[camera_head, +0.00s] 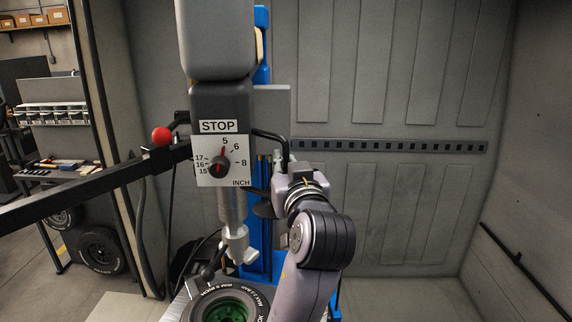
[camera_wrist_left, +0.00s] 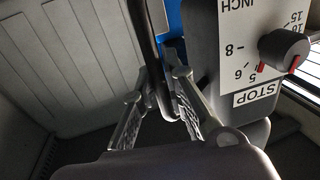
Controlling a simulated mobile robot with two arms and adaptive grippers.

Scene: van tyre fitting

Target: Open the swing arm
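The swing arm's column head, with a STOP label and inch dial (camera_head: 222,162), stands left of centre in the head view. The dial also shows upside down in the left wrist view (camera_wrist_left: 262,45). A black bent handle (camera_head: 270,135) sticks out from the head's right side. My left gripper (camera_head: 283,163) is at this handle. In the left wrist view, the handle (camera_wrist_left: 150,50) runs between its two fingers (camera_wrist_left: 160,95). The fingers are close to it on both sides, but whether they press on it is unclear. My right gripper is not in view.
A tyre with a green rim (camera_head: 225,310) lies below the head. A blue post (camera_head: 262,228) stands behind. The grey van wall (camera_head: 400,200) is at the back, with open space before it.

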